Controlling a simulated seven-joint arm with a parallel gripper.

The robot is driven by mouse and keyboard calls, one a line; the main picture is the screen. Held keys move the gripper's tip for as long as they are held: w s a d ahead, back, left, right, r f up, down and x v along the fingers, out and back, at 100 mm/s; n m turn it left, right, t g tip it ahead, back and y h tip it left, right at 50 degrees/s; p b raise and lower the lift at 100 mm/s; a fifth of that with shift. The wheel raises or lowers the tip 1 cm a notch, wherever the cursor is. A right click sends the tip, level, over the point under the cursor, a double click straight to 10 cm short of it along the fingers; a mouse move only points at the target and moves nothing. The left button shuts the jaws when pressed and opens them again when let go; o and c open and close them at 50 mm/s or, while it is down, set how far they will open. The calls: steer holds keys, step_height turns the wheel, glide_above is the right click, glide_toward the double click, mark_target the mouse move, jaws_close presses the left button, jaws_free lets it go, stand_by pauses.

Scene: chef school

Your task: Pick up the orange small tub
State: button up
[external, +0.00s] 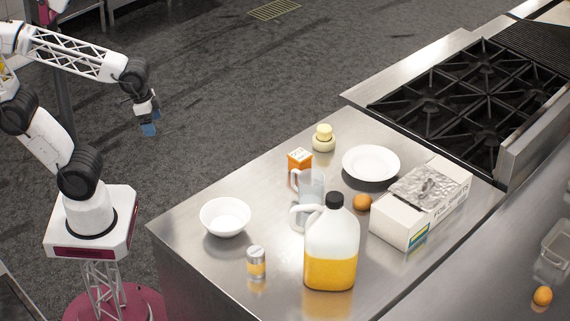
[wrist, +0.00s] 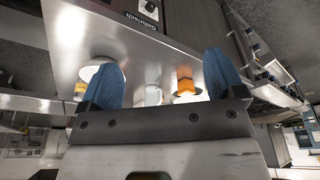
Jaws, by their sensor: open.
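My gripper (external: 150,122) is open and empty, in the air left of the counter and well apart from everything on it. Its two blue fingers (wrist: 166,82) stand wide apart in the wrist view. I cannot tell for sure which thing is the orange small tub. A small orange box-like container (external: 299,161) with a pale top stands behind the clear pitcher; an orange item (wrist: 186,86) by the right finger in the wrist view looks like it. A small jar (external: 257,263) with a grey top and orange lower part stands at the counter's front.
The steel counter (external: 190,262) also holds a white bowl (external: 225,217), clear pitcher (external: 312,187), juice jug (external: 332,245), cream-lidded jar (external: 323,139), plate (external: 371,163), orange fruit (external: 362,202) and foil box (external: 410,222). A stove (external: 475,95) adjoins it. Air between gripper and counter is clear.

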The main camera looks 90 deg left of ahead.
steer(key=shift+o, duration=0.4)
steer(key=shift+w+a, duration=0.1)
steer(key=w+a+f+m+g+y, duration=0.2)
steer(key=w+a+m+y, duration=0.4)
steer(key=w, duration=0.4)
steer(key=m+t+y, duration=0.7)
steer(key=m+t, duration=0.5)
steer(key=m, duration=0.8)
glide_above(293, 158)
step_height(293, 158, down, 8)
steer(key=shift+s+a+f, duration=0.1)
steer(key=shift+s+a, duration=0.05)
steer(key=shift+w+d+f+m, duration=0.2)
steer(key=shift+w+d+m, duration=0.05)
steer(key=shift+m, duration=0.15)
steer(key=shift+f, duration=0.1)
